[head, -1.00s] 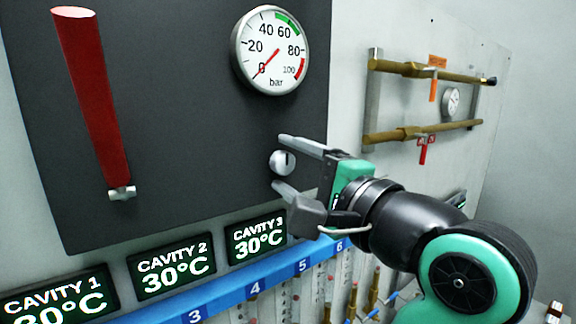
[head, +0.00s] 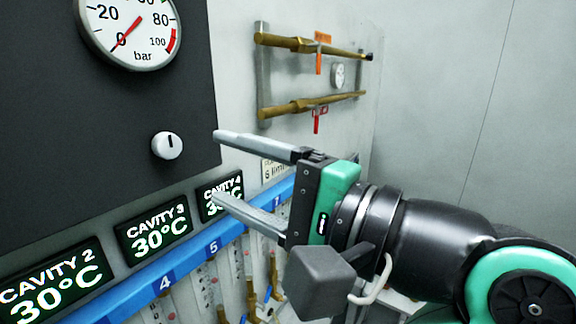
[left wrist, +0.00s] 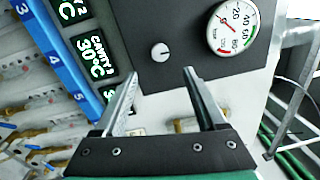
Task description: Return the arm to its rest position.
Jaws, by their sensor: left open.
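My left gripper (head: 216,166) is open and empty in the head view, its two fingers pointing left. It stands apart from the white round knob (head: 167,145) on the dark panel (head: 95,110). The knob's dark mark points roughly up. In the left wrist view the fingers (left wrist: 160,75) are spread, and the knob (left wrist: 160,52) shows beyond the gap between their tips. My right gripper is in neither view now.
A pressure gauge (head: 130,30) above the knob reads about 0 bar. Cavity displays (head: 155,232) show 30°C above a blue numbered rail (head: 180,262). Brass pipes with an orange handle (head: 319,62) and a red handle (head: 317,122) are on the wall behind. Open space lies at the upper right.

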